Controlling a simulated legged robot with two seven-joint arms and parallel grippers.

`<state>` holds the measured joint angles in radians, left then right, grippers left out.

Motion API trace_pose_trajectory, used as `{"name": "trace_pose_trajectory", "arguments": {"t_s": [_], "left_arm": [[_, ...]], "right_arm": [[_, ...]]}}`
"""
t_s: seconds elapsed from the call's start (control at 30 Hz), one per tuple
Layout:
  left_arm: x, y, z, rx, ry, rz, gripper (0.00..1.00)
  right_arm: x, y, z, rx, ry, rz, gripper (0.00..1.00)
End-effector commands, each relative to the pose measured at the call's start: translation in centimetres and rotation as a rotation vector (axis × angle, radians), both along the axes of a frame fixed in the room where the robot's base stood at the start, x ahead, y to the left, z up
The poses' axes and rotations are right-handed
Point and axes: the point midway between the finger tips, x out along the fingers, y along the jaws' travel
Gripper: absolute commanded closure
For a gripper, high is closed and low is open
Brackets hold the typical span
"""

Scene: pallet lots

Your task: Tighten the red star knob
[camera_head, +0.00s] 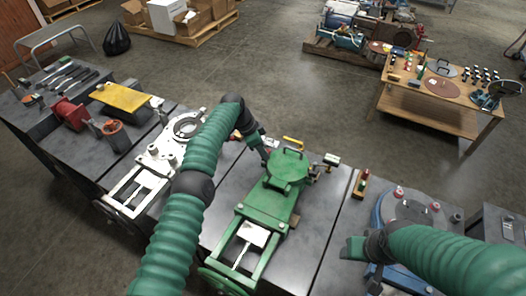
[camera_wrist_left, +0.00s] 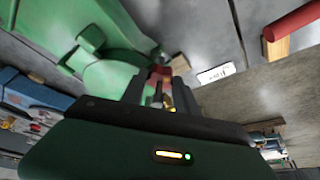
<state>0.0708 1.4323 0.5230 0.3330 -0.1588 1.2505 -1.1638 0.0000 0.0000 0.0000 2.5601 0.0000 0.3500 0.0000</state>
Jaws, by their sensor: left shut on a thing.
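The red star knob (camera_wrist_left: 160,73) shows in the left wrist view as a small red piece at the fingertips of my left gripper (camera_wrist_left: 160,88). The gripper is shut on it, and the fingers hide most of it. The knob sits beside the green machine (camera_wrist_left: 118,78), close to its edge. In the head view my left gripper (camera_head: 265,154) reaches down at the far left side of the green machine (camera_head: 266,203), and the knob is too small to make out there.
Grey benches carry a white machine (camera_head: 158,160), a yellow plate (camera_head: 122,97) and a red vice (camera_head: 69,114). A small block with coloured pegs (camera_head: 361,184) lies right of the green machine. A wooden table (camera_head: 433,100) stands at the back right. Open floor lies behind the benches.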

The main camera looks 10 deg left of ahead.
Motion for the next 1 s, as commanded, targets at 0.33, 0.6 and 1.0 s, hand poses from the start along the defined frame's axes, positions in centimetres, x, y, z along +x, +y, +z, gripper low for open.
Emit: {"name": "trace_pose_trajectory", "arguments": {"t_s": [0.33,0.6,1.0], "left_arm": [[0.10,0.15,0.18,0.002,-0.009,-0.022,1.00],[0.12,0.16,0.21,0.002,-0.010,-0.021,0.56],[0.01,0.09,0.23,0.000,-0.006,-0.021,0.42]], "right_arm": [[0.00,0.00,-0.22,0.000,0.000,0.000,0.42],[0.01,0.00,-0.20,0.000,0.000,0.000,0.42],[0.00,0.00,-0.18,0.000,0.000,0.000,0.42]]}}
